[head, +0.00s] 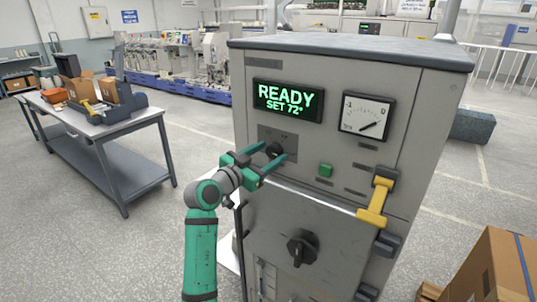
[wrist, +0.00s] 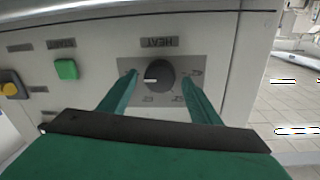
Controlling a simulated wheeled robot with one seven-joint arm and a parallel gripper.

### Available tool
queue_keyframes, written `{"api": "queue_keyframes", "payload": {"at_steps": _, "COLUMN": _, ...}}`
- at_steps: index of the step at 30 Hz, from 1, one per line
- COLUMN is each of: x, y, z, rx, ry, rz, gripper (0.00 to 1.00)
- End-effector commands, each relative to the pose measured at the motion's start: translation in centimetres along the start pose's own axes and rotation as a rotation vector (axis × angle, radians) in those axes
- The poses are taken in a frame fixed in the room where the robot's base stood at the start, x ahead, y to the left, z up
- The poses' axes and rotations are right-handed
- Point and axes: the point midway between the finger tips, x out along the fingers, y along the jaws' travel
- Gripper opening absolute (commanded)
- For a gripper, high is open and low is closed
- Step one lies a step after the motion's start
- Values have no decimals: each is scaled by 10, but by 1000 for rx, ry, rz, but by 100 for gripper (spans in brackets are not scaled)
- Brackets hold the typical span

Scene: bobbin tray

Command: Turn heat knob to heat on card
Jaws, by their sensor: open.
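The heat knob (wrist: 161,75) is a round black knob with a pale pointer mark, on a grey plate under a label reading HEAT. In the wrist view the mark points left, and small marks are printed around the knob, too small to read. The knob shows partly in the head view (head: 273,150). My gripper (head: 274,158) is open, with one green finger on each side of the knob; small gaps show in the wrist view (wrist: 159,84). I cannot make out a card in either view.
A lit display (head: 288,101) above reads READY, SET 72°. A dial gauge (head: 366,114) is to its right. A green button (head: 325,170) and a yellow handle (head: 376,203) are right of the knob. A larger black knob (head: 301,249) sits lower. A table (head: 110,127) stands left.

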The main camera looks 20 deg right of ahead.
Motion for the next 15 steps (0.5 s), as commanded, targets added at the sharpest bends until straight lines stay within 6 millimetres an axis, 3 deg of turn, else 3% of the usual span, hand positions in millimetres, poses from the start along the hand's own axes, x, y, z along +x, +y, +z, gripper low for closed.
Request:
{"api": "queue_keyframes", "payload": {"at_steps": 7, "x": 1, "y": 0, "z": 0, "rx": 0, "ry": 1, "rz": 0, "gripper": 58}}
{"api": "queue_keyframes", "payload": {"at_steps": 12, "x": 1, "y": 0, "z": 0, "rx": 0, "ry": 1, "rz": 0, "gripper": 19}}
{"api": "queue_keyframes", "payload": {"at_steps": 15, "x": 1, "y": 0, "z": 0, "rx": 0, "ry": 1, "rz": 0, "gripper": 16}}
